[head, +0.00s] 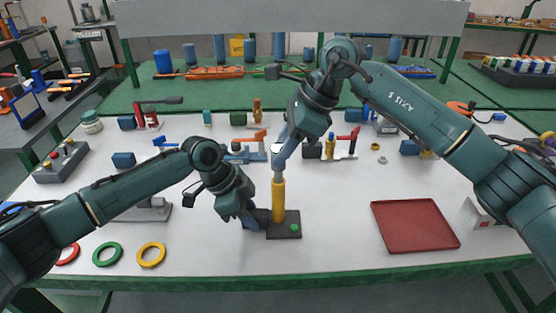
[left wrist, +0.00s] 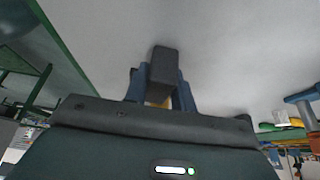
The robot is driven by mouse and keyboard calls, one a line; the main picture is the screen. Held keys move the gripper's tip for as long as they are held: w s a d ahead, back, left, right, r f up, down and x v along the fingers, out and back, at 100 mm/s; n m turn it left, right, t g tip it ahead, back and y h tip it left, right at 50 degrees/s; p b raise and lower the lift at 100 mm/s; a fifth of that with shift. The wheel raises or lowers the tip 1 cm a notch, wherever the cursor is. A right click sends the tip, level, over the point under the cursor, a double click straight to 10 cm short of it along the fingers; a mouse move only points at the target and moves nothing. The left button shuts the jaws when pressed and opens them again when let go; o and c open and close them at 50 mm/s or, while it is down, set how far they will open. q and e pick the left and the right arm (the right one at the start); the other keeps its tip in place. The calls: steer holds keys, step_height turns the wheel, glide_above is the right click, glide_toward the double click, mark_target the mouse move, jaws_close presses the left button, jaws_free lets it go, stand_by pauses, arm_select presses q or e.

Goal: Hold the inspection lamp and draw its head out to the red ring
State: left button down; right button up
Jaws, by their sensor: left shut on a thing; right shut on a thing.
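The inspection lamp stands upright near the front middle of the table, with a yellow post (head: 278,202), a dark base with a green spot (head: 287,230) and a pale grey section (head: 278,180) above the yellow. My left gripper (head: 251,219) is shut on a dark block at the left of the base; in the left wrist view its blue fingers flank this dark block (left wrist: 164,68). My right gripper (head: 281,152) is shut on the lamp's top from above, and its fingers largely hide the head. I cannot make out a red ring on the lamp.
A red tray (head: 415,226) lies to the right. Loose red (head: 67,255), green (head: 107,254) and yellow (head: 151,254) rings lie at the front left. Several tools and blocks stand behind the lamp. White tabletop is clear between lamp and tray.

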steer(key=shift+r, duration=4.4)
steer(key=o, duration=0.9)
steer(key=shift+f, duration=0.1)
steer(key=shift+o, duration=0.2)
step_height(320, 180, up, 7)
steer(key=shift+c, duration=0.3)
